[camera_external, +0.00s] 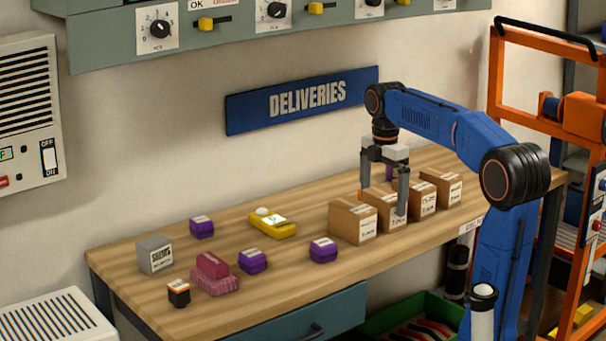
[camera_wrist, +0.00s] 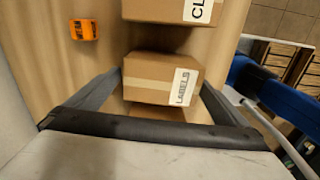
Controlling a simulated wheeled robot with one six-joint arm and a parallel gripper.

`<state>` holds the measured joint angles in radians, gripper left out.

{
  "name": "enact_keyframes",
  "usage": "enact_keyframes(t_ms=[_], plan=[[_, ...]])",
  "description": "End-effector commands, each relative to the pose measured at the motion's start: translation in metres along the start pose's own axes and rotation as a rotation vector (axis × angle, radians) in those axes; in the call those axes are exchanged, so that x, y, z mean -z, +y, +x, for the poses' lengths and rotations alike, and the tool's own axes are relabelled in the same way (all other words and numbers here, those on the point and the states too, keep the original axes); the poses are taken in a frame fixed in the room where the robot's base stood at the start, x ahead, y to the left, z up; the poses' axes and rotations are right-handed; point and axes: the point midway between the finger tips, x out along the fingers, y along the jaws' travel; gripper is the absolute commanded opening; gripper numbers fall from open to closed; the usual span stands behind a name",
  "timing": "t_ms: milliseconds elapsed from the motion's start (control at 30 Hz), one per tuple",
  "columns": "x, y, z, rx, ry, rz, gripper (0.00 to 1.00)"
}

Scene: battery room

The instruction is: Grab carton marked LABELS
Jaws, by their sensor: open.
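The carton marked LABELS (camera_wrist: 160,78) is a brown box with pale tape and a white label. In the wrist view it lies between the two fingers of my gripper (camera_wrist: 160,92). In the external view my gripper (camera_external: 384,197) points down at the second carton from the left (camera_external: 388,220) in a row of brown cartons, with one finger in front of it. Its label is too small to read there, but its place fits the LABELS carton. My gripper is open, with the fingers on either side of the carton. Whether they touch it I cannot tell.
A carton marked CL… (camera_wrist: 170,10) stands close beside the LABELS carton. The leftmost carton (camera_external: 350,222) is close on the other side. A small orange block (camera_wrist: 84,29) lies nearby. Purple boxes (camera_external: 323,250) and a yellow device (camera_external: 271,225) stand farther left on the wooden bench (camera_external: 200,310).

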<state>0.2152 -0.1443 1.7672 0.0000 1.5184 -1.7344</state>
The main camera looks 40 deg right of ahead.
Motion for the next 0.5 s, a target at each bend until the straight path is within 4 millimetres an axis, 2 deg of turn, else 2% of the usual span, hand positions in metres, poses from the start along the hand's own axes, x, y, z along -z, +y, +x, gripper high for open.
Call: enact_keyframes(t_ms=[233,500], plan=[[-0.004,-0.003,0.033,0.002,0.000,0.001,1.00],[-0.004,-0.003,0.040,0.000,0.000,0.000,1.00]])
